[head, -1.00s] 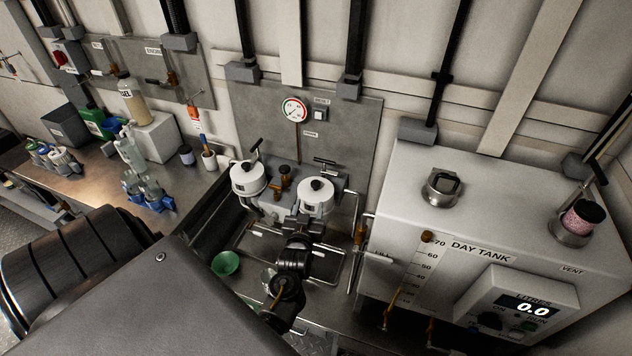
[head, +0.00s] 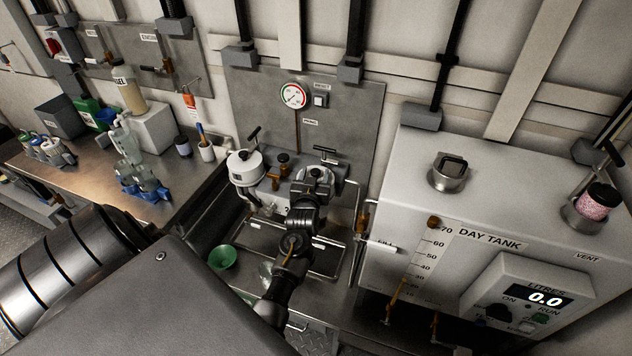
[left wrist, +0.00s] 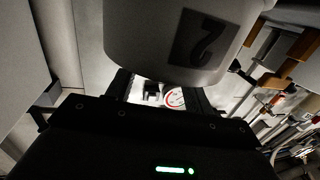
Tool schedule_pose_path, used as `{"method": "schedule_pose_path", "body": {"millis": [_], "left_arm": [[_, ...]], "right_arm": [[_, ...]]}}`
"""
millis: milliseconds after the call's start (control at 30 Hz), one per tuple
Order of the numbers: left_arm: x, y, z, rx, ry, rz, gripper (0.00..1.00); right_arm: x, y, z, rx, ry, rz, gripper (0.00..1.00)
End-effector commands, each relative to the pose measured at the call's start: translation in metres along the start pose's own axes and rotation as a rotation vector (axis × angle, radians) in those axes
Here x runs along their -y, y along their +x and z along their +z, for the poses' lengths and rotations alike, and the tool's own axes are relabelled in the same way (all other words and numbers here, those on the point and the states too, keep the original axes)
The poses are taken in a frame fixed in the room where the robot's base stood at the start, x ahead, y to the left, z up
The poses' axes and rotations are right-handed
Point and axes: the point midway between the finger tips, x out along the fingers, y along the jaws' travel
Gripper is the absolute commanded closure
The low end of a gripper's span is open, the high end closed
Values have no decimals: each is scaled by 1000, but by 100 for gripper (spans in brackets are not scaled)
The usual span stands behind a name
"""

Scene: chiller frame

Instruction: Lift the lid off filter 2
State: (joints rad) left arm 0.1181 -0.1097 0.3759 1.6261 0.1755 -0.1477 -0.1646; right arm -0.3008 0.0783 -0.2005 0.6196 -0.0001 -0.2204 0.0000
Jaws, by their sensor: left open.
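Filter 2 (head: 328,176) is the right one of two white canisters in front of the grey back panel. In the head view my left gripper (head: 312,180) is in front of it and hides most of its lid and knob. In the left wrist view a white rounded wall with a dark "2" label (left wrist: 200,38) fills the top, close to the fingers. There my left gripper (left wrist: 160,92) is open, with no object held between its fingers. Whether a finger touches the filter cannot be told. My right gripper is not in view.
Filter 1 (head: 245,168) stands close on the left, with a black T-handle behind it. A pressure gauge (head: 294,96) is on the panel. The day tank (head: 480,215) stands to the right. A green bowl (head: 222,257) and a metal tray frame lie below the filters.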

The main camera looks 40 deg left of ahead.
Motion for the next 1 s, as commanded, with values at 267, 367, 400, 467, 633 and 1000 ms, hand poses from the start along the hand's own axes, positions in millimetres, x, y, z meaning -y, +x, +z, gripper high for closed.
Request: {"method": "schedule_pose_path", "body": {"millis": [267, 367, 400, 467, 633, 1000], "left_arm": [[0, 18, 1, 1, 0, 1, 48], [0, 17, 0, 1, 0, 1, 48], [0, 17, 0, 1, 0, 1, 48], [0, 17, 0, 1, 0, 1, 56], [0, 17, 1, 2, 0, 1, 78], [0, 17, 0, 1, 0, 1, 98]], "right_arm": [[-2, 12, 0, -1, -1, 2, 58], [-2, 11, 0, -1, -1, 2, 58], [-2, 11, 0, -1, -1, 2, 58], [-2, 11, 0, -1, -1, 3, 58], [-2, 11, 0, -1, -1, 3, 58], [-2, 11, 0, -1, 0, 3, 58]]}}
